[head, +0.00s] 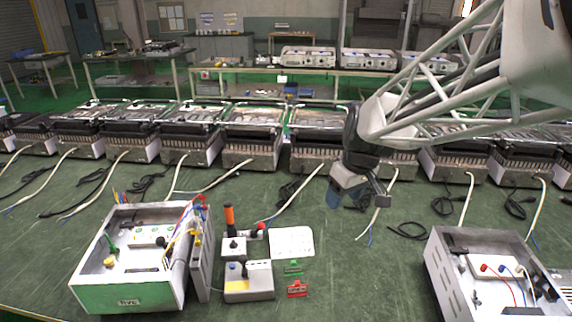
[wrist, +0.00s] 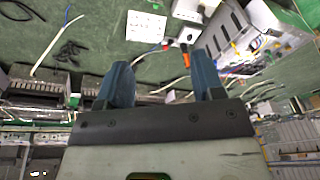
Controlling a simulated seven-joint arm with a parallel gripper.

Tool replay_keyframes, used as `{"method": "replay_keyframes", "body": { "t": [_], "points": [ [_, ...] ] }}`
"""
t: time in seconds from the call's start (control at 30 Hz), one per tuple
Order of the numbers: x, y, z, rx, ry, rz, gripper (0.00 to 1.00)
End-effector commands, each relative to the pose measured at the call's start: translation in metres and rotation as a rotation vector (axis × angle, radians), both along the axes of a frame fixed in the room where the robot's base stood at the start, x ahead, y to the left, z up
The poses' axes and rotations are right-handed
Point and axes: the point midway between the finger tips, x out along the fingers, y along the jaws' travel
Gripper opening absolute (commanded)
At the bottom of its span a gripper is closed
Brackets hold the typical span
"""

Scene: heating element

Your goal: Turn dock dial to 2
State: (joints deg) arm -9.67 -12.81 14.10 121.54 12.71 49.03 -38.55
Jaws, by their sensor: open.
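My gripper (head: 352,194) hangs open and empty above the middle of the green bench in the head view. Its two blue fingers stand apart in the wrist view (wrist: 162,78), with nothing between them. A small grey box (head: 249,288) with dark, yellow and blue parts on top sits on the bench, left of and nearer than my gripper. A second small box (head: 232,248) behind it has an orange-handled tool (head: 229,217) upright at it. I cannot tell which part is the dock dial, and no dial number is readable. My gripper touches none of these.
An open white case with wires (head: 130,290) stands at the left, another (head: 465,285) at the right. A white card (head: 292,242), a green clip (head: 293,268) and a red clip (head: 297,289) lie near the small boxes. Heater units (head: 250,150) and loose cables line the back. The bench's front middle is clear.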

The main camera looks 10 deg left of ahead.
Motion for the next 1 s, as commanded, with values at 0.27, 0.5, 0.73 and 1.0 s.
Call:
{"method": "replay_keyframes", "body": {
  "t": [0.27,0.5,0.73,1.0],
  "points": [
    [0.062,0.049,-0.033,0.023,-0.003,0.184,0.62],
    [0.11,0.094,-0.069,0.044,-0.012,0.341,0.62],
    [0.15,0.14,-0.112,0.065,-0.022,0.489,0.62],
    [0.19,0.196,-0.169,0.09,-0.045,0.659,0.62]
  ]
}}
